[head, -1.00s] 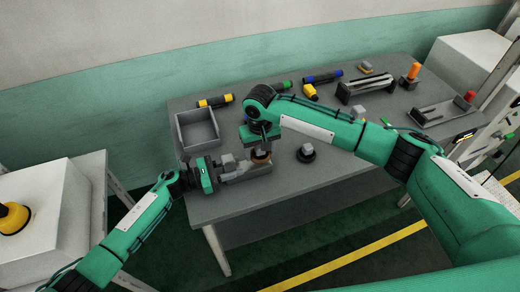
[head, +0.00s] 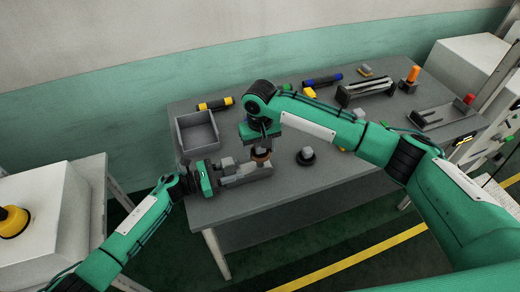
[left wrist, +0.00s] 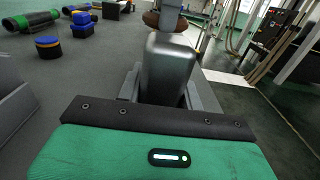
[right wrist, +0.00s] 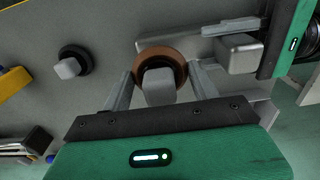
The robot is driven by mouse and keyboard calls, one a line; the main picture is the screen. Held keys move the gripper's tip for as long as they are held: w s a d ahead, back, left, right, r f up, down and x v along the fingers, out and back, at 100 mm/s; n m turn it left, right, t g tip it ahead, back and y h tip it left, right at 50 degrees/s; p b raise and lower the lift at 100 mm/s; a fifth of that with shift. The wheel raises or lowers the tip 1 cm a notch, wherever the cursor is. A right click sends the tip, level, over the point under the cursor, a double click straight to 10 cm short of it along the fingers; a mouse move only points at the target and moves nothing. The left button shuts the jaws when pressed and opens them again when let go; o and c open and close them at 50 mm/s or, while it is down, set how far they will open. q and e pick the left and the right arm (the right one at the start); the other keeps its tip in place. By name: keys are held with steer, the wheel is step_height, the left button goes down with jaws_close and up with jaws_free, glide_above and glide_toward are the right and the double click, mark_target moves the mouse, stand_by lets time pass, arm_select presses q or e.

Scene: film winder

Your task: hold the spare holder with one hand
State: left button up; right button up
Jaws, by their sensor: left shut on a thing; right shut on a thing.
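The grey spare holder (head: 250,173) lies low at the table's near left edge, with an upright grey block (head: 227,164) on it. My left gripper (head: 222,169) is at this block from the left and is shut on it; the block stands large in the left wrist view (left wrist: 167,68). A copper-brown ring with a grey knob (right wrist: 159,86) sits at the holder's other end. My right gripper (head: 260,150) comes down from above and is shut on this knob. The block also shows beside it in the right wrist view (right wrist: 239,53).
A dark round piece with a grey knob (head: 306,156) stands right of the holder. An open grey bin (head: 215,134) is behind it. Yellow-black (head: 215,103) and blue-black (head: 322,80) cylinders and grey fixtures (head: 366,91) lie farther back. The front right tabletop is clear.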

steer(key=shift+r, duration=0.4)
steer(key=shift+r, duration=0.85)
arm_select(q)
steer(key=o, duration=1.1)
steer(key=shift+c, duration=0.2)
steer(key=shift+a, duration=0.1)
